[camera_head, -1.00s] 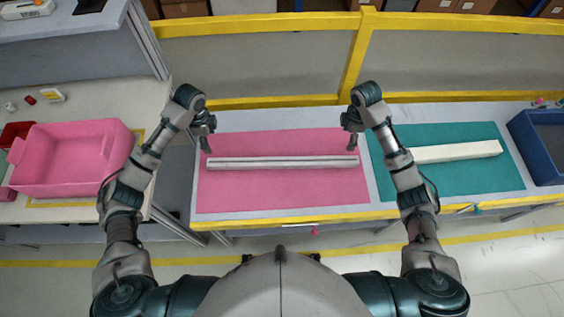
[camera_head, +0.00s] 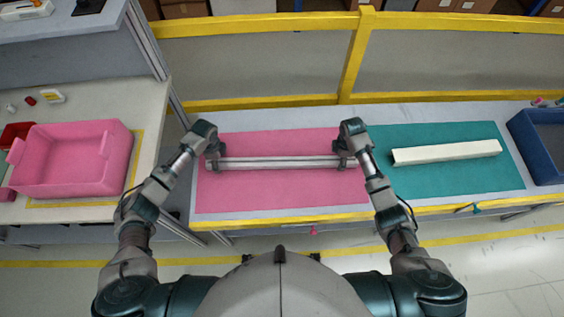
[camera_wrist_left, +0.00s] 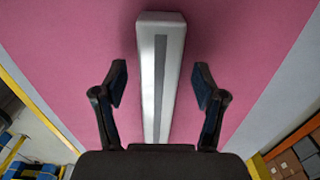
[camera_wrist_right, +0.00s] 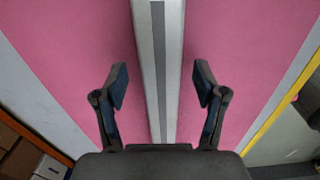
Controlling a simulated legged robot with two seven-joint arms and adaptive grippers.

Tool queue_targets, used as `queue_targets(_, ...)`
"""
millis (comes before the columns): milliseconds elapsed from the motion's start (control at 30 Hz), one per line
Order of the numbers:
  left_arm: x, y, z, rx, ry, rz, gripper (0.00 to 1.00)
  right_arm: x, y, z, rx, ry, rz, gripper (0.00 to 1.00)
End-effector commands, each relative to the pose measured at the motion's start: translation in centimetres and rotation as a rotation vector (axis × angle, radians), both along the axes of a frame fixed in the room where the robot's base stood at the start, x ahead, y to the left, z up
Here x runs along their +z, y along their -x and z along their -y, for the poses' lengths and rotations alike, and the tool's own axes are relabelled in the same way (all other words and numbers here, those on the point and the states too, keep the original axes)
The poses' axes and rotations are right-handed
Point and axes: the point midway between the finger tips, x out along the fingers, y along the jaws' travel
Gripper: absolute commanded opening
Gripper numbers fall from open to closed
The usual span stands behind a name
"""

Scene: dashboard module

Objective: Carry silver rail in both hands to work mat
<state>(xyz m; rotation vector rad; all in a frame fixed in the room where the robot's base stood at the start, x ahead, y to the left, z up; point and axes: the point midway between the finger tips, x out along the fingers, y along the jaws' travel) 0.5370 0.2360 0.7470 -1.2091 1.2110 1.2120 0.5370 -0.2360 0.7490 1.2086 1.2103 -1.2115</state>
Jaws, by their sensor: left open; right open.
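The silver rail (camera_head: 280,163) lies flat across the pink mat (camera_head: 280,194) on the table, with a darker stripe along its top. My left gripper (camera_head: 215,163) is at the rail's left end; in the left wrist view its open fingers (camera_wrist_left: 160,85) stand on either side of the rail (camera_wrist_left: 160,65), apart from it. My right gripper (camera_head: 344,160) is near the rail's right end; in the right wrist view its open fingers (camera_wrist_right: 160,87) also straddle the rail (camera_wrist_right: 158,50) without touching it.
A teal mat (camera_head: 450,179) to the right holds a cream bar (camera_head: 447,152). A blue bin (camera_head: 540,148) stands at the far right. A pink bin (camera_head: 72,160) sits on the left side table. A yellow barrier (camera_head: 258,103) runs behind the table.

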Motion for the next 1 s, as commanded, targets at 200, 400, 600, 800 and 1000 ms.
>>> queue_targets(200, -1.34, 0.0, -0.08, -0.002, 0.001, 0.001, 0.71, -1.29, 0.01, -0.15, 0.001, 0.001, 0.001, 0.71)
queue_targets(400, -1.42, -0.01, -0.1, -0.002, 0.001, 0.001, 0.71, -1.36, -0.01, -0.16, 0.001, 0.001, 0.001, 0.71)
queue_targets(600, -1.4, -0.01, -0.09, -0.001, 0.001, 0.001, 0.41, -1.35, -0.02, -0.14, 0.001, 0.001, 0.001, 0.41)
queue_targets(800, -1.39, -0.02, -0.08, -0.001, 0.001, 0.001, 0.0, -1.35, -0.02, -0.11, 0.001, 0.001, 0.001, 0.0)
queue_targets(1000, -1.38, -0.02, -0.07, -0.001, 0.001, 0.001, 0.0, -1.36, -0.01, -0.09, 0.001, 0.001, 0.001, 0.0)
